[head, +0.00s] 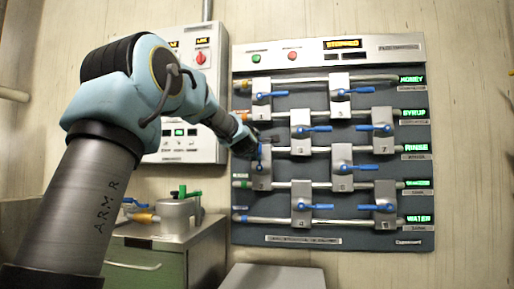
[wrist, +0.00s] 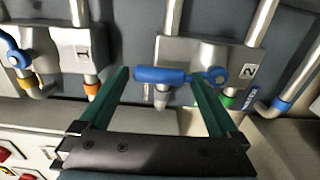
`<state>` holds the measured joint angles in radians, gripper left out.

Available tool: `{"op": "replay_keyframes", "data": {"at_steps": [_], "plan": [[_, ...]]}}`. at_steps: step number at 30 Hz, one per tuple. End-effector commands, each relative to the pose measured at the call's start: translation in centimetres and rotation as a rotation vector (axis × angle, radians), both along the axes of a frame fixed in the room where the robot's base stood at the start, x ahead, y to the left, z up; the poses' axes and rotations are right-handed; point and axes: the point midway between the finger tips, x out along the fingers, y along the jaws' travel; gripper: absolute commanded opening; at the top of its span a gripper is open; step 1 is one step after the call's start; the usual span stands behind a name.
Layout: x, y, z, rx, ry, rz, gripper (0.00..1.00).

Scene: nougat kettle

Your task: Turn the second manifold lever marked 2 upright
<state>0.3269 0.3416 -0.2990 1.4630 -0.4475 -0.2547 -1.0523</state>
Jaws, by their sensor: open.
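The lever of the second manifold valve is a blue handle (wrist: 162,75) on a grey block marked 2 (wrist: 235,58). In the wrist view it lies across the pipe direction, pointing from its pivot towards the block marked 1. In the head view this block (head: 262,180) sits at the panel's left, and the lever's blue part (head: 259,152) points upward, partly hidden by my gripper. My gripper (wrist: 160,74) is open, its green fingers reaching to the handle: one near the free end, one near the pivot. Whether they touch it is unclear.
Several other blue levers lie along their pipes, including the one on block 1 (wrist: 83,52), above. A control box (head: 190,145) with a red knob hangs left of the panel. A green cabinet (head: 150,265) with valve parts on top stands below it.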

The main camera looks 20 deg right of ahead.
Motion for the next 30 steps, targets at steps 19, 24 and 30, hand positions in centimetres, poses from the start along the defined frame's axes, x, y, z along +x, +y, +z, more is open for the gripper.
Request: {"op": "replay_keyframes", "data": {"at_steps": [19, 24, 30], "plan": [[-8.1, 4.5, -0.1, 0.001, -0.003, 0.001, 0.97], [-9.2, 5.1, -0.1, 0.000, 0.000, 0.001, 0.97], [-9.5, 5.2, 0.0, -0.001, 0.000, 0.000, 0.97]]}}
